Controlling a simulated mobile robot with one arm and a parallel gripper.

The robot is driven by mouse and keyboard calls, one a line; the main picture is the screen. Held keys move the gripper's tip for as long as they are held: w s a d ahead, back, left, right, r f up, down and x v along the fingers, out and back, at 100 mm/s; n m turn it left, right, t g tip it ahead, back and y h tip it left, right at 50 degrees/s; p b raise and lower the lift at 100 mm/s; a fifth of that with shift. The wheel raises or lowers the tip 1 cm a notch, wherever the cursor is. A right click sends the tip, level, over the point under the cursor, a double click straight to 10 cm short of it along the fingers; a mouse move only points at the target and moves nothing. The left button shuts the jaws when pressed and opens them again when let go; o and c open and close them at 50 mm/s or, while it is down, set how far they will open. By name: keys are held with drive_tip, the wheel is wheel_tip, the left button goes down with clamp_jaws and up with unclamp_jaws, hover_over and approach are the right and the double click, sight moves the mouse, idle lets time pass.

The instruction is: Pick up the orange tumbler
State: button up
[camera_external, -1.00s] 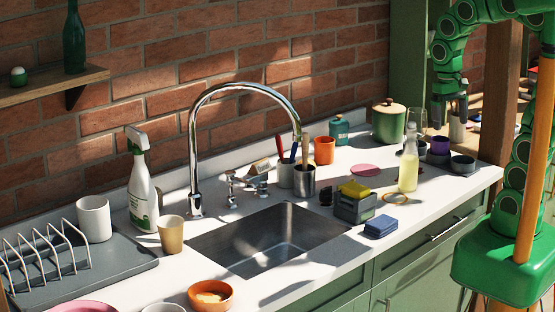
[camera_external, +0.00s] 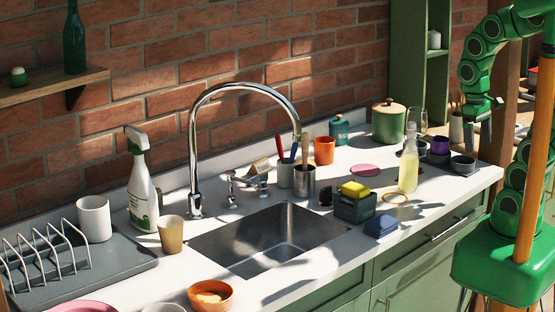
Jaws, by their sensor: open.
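The orange tumbler (camera_external: 324,151) stands upright on the white counter (camera_external: 283,204), behind the sink and right of the pots holding utensils. My gripper (camera_external: 484,143) hangs at the right, pointing down, well apart from the tumbler. It is empty. Its fingers are small and partly dark in this view.
A teal canister (camera_external: 339,131) and a green lidded pot (camera_external: 388,121) stand behind and right of the tumbler. A pink disc (camera_external: 365,170) lies flat nearby.

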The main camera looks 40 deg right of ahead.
wheel_tip(320, 180, up, 11)
drive_tip(key=w+f+n+t+y, duration=0.1)
drive_tip(key=w+f+n+t, duration=0.15)
drive_tip(key=w, duration=0.85)
drive_tip(key=w+f+n+t+y, duration=0.1)
drive_tip(key=w+f+n+t, duration=0.15)
drive_tip(key=w, duration=0.85)
drive_tip(key=w+a+r+n+t+y, duration=0.1)
drive_tip(key=w+a+r+t+y, duration=0.15)
drive_tip(key=w, duration=0.45)
drive_tip(key=w+a+r+t+y, duration=0.1)
drive_tip(key=w+t+y, duration=0.1)
drive_tip(key=w+t, duration=0.35)
drive_tip(key=w+a+r+n+t+y, duration=0.1)
drive_tip(key=w+r+y, duration=0.1)
drive_tip(key=w, duration=0.7)
approach(329, 140)
drive_tip(key=a, duration=0.3)
drive_tip(key=shift+s+a, duration=0.25)
drive_tip(key=shift+s, duration=0.05)
drive_tip(key=shift+x, duration=1.3)
drive_tip(key=shift+r+x, duration=0.15)
drive_tip(key=shift+x, duration=0.65)
drive_tip(key=shift+r+x, duration=0.2)
drive_tip(key=shift+x, duration=0.6)
drive_tip(key=shift+d+x, duration=0.2)
drive_tip(key=shift+x, duration=0.9)
